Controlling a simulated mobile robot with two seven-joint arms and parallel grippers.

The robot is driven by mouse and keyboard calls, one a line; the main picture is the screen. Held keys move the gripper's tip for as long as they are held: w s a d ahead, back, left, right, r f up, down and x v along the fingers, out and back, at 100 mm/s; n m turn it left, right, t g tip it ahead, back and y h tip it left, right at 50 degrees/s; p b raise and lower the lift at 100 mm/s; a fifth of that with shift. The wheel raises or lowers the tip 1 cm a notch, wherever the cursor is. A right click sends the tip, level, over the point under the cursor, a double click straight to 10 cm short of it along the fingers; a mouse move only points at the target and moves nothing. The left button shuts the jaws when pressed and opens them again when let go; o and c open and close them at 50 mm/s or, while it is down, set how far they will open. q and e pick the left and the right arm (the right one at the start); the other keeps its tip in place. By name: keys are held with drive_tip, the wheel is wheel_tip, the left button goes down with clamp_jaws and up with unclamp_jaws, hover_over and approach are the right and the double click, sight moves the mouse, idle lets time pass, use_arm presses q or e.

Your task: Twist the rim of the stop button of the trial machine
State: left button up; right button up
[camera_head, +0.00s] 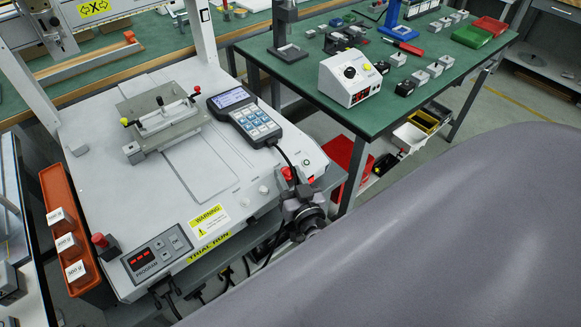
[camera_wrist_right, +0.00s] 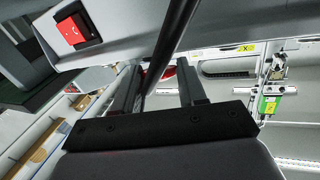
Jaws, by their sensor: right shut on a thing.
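The trial machine (camera_head: 150,200) is a light grey bench unit with a yellow "TRIAL RUN" label at its front edge. The red stop button (camera_head: 287,173) is at its front right corner, partly hidden by my right gripper (camera_head: 299,190). In the right wrist view, a bit of red (camera_wrist_right: 168,73) shows between the two dark fingers of my right gripper (camera_wrist_right: 158,80), which is shut on the button's rim. The exact contact is hidden. My left gripper is not in view.
A handheld keypad (camera_head: 245,115) with a cable and a clamp fixture (camera_head: 163,120) lie on the machine's top. Another red knob (camera_head: 98,240) stands at its front left corner. An orange tray (camera_head: 62,220) is at the left. A green table (camera_head: 300,82) stands behind, to the right.

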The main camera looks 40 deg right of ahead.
drive_tip(key=shift+a+m+g+h+p, duration=0.15)
drive_tip(key=shift+m+g+h+p, duration=0.25)
drive_tip(key=shift+m+h, duration=0.3)
drive_tip(key=o, duration=1.1)
drive_tip(key=shift+c, duration=0.2)
drive_tip(key=v, duration=0.7)
drive_tip(key=shift+p, duration=0.45)
drive_tip(key=shift+a+f, duration=0.1)
